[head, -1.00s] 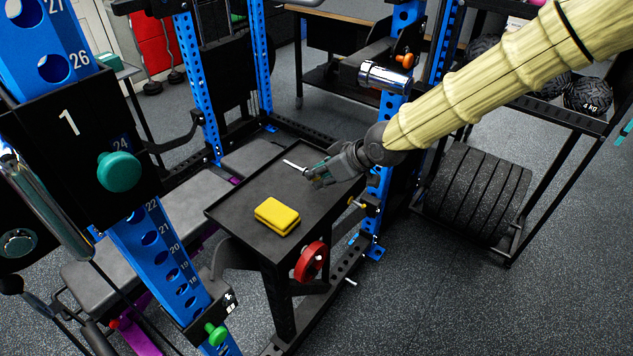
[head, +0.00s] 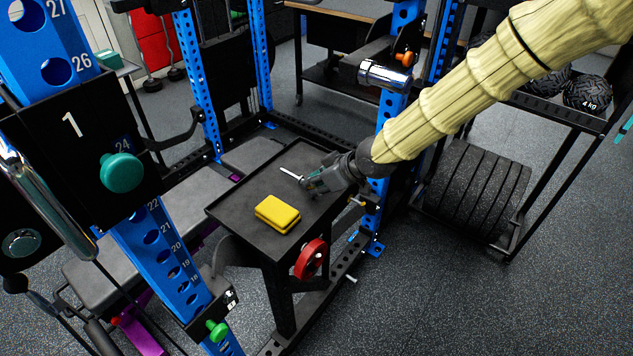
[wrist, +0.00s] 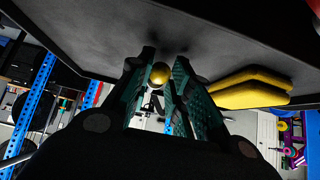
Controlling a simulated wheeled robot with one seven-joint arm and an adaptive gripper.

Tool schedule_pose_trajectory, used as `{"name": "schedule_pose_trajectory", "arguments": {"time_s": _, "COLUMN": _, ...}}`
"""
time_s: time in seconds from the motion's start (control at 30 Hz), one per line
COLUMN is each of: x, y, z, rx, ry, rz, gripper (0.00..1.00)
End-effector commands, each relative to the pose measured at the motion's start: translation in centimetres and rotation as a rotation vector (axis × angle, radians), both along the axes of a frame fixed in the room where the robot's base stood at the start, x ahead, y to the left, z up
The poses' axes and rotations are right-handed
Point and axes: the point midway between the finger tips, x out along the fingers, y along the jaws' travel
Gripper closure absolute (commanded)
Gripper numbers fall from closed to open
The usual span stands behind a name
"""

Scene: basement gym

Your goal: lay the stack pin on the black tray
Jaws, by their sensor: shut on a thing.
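The stack pin (head: 289,173) is a thin silver rod that sticks out to the left from my gripper (head: 307,184) in the head view. In the wrist view a round gold end (wrist: 160,73) shows between the two green-padded fingers of my gripper (wrist: 162,85); it appears to be the pin's end. My gripper is shut on the pin. The black tray (head: 240,205) is flat with a low rim, and my gripper is over its back right part. I cannot tell whether the pin touches the tray. The fingers hide part of the pin.
A yellow block (head: 278,214) lies on the front part of the tray; it also shows in the wrist view (wrist: 250,88). A blue rack upright (head: 383,150) stands close to the tray's right side. A red disc (head: 309,260) is below the tray's front edge. The tray's left part is clear.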

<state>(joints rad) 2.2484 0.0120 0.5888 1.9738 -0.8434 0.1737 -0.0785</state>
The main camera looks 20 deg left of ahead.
Motion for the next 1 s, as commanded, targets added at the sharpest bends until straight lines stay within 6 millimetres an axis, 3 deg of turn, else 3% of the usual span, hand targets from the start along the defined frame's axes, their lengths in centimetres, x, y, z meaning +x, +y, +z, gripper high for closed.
{"name": "schedule_pose_trajectory", "arguments": {"time_s": 0.47, "x": 0.0, "y": -0.1, "z": -1.0, "rx": -0.002, "ry": 0.001, "rz": -0.001, "gripper": 1.00}}
{"name": "schedule_pose_trajectory", "arguments": {"time_s": 0.5, "x": 0.0, "y": -0.1, "z": -1.0, "rx": -0.002, "ry": 0.001, "rz": -0.001, "gripper": 0.72}}
{"name": "schedule_pose_trajectory", "arguments": {"time_s": 0.6, "x": -0.1, "y": -0.1, "z": -1.1, "rx": -0.002, "ry": 0.002, "rz": 0.000, "gripper": 0.58}}
{"name": "schedule_pose_trajectory", "arguments": {"time_s": 1.0, "x": -0.1, "y": -0.2, "z": -1.1, "rx": -0.005, "ry": 0.005, "rz": 0.000, "gripper": 0.58}}
